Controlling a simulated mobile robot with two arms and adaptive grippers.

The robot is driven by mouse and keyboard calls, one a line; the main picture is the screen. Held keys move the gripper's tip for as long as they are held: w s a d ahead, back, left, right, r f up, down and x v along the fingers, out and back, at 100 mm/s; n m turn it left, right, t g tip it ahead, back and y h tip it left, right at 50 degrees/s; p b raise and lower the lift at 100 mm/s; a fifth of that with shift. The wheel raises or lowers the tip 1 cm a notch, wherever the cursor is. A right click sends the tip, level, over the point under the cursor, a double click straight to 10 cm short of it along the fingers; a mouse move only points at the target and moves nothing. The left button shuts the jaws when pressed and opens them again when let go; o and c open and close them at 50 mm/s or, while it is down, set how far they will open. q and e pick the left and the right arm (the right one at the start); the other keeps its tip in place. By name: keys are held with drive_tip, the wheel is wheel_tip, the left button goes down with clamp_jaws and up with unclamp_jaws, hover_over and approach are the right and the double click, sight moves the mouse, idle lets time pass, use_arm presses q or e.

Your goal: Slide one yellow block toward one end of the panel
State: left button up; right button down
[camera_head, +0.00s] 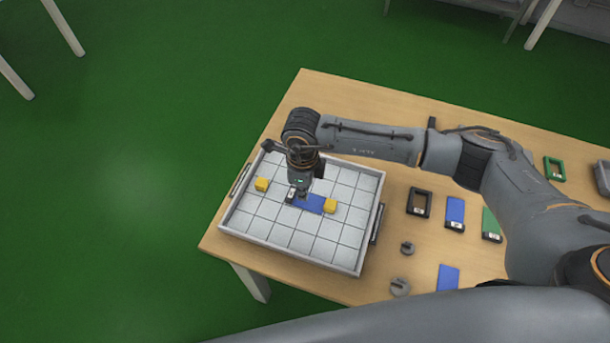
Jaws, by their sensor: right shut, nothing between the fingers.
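A shallow grey tray (248,222) with a white grid floor lies on the wooden table. Two yellow blocks are in it: one yellow block (262,184) at the left side and one yellow block (330,205) right of the middle. A blue panel (309,203) lies flat between them, its right end close beside the right block; I cannot tell if they touch. My right gripper (299,195) points down at the panel's left part and is shut, with no block in it. It hides part of the panel. My left gripper is not in view.
Right of the tray on the table (345,290) lie a dark frame (419,202), a blue piece (455,211), a green piece (490,224), another blue piece (448,278) and two grey round parts (400,287). A green frame (554,168) lies farther right. My right arm spans above the table.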

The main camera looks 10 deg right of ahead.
sight(325, 203)
drive_tip(key=f, duration=0.2)
drive_tip(key=f+p, duration=0.1)
drive_tip(key=shift+d, duration=0.25)
drive_tip(key=shift+s+d+p, duration=0.25)
drive_tip(key=shift+d+p, duration=0.05)
drive_tip(key=shift+d, duration=0.25)
drive_tip(key=shift+s+d+p, duration=0.25)
drive_tip(key=shift+d+p, duration=0.05)
drive_tip(key=shift+d, duration=0.25)
drive_tip(key=shift+s+d, duration=0.2)
drive_tip(key=shift+d, duration=0.2)
drive_tip(key=shift+s+d+f, duration=0.15)
drive_tip(key=shift+s+d, duration=0.15)
drive_tip(key=shift+d, duration=0.3)
drive_tip(key=shift+s+d, duration=0.1)
drive_tip(key=shift+d, duration=0.1)
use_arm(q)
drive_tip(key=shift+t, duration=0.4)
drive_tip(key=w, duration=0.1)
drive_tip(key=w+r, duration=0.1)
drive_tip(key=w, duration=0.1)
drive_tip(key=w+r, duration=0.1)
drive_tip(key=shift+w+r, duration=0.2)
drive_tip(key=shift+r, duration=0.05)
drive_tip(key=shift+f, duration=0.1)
